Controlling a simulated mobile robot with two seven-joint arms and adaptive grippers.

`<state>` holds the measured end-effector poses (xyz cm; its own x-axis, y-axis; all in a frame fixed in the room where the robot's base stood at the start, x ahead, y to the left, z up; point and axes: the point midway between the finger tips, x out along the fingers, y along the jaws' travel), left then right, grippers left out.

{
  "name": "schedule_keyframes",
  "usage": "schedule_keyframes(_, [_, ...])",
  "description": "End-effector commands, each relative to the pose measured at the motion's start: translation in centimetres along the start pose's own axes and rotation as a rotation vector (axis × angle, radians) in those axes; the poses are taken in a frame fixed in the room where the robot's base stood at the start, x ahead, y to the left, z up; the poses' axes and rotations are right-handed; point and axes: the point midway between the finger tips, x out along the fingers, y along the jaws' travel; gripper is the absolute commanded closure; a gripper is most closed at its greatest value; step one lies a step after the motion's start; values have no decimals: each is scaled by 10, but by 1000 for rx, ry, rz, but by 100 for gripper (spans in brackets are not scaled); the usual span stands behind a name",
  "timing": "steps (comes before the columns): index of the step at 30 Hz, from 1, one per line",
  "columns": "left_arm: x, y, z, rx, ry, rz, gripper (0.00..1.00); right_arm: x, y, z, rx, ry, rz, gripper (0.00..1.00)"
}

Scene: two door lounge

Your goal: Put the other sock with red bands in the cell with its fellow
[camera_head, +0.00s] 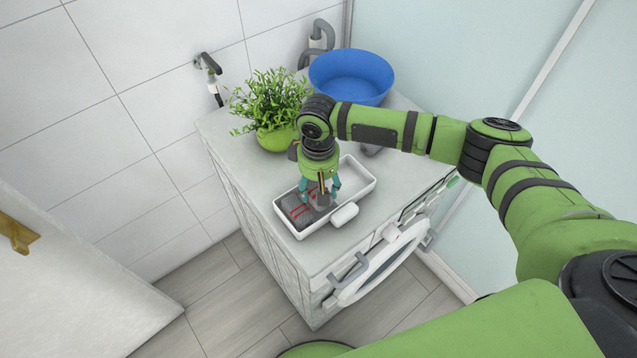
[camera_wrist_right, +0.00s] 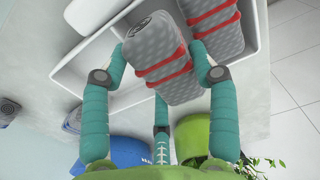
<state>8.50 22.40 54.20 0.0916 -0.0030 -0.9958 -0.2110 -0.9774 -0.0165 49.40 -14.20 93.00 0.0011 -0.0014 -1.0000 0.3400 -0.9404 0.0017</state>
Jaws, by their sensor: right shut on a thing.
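My right gripper (camera_head: 319,188) is over the white divided tray (camera_head: 362,191) on the counter. In the right wrist view its teal fingers (camera_wrist_right: 160,80) are shut on a grey sock with red bands (camera_wrist_right: 155,62). Its fellow (camera_wrist_right: 213,22), also grey with red bands, lies in a cell of the tray, just right of the held sock in that view. The fellow also shows in the head view (camera_head: 294,209), at the tray's left end. The held sock looks close beside it; I cannot tell whether it touches the cell floor. My left gripper is not in view.
A green potted plant (camera_head: 268,105) and a blue basin (camera_head: 351,76) stand behind the tray. A grey rolled thing (camera_head: 372,149) lies on the counter (camera_head: 400,180) behind the tray. A white rounded thing (camera_head: 345,214) is at the tray's front edge. An open round washer door (camera_head: 385,262) juts out below.

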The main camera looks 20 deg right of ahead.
Motion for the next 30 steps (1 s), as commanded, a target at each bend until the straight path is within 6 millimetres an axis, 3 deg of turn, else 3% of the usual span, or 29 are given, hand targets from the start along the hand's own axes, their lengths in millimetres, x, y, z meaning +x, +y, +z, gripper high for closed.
schedule_keyframes(14, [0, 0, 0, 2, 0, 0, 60, 12, 0, 0, -1, 0, 0, 67])
schedule_keyframes(15, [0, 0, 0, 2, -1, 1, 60, 12, 0, 1, -1, -1, 0, 28])
schedule_keyframes(16, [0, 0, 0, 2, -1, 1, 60, 13, 0, 1, -1, -2, 0, 16])
schedule_keyframes(30, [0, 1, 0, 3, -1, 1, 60, 3, 1, -1, 0, 3, 1, 16])
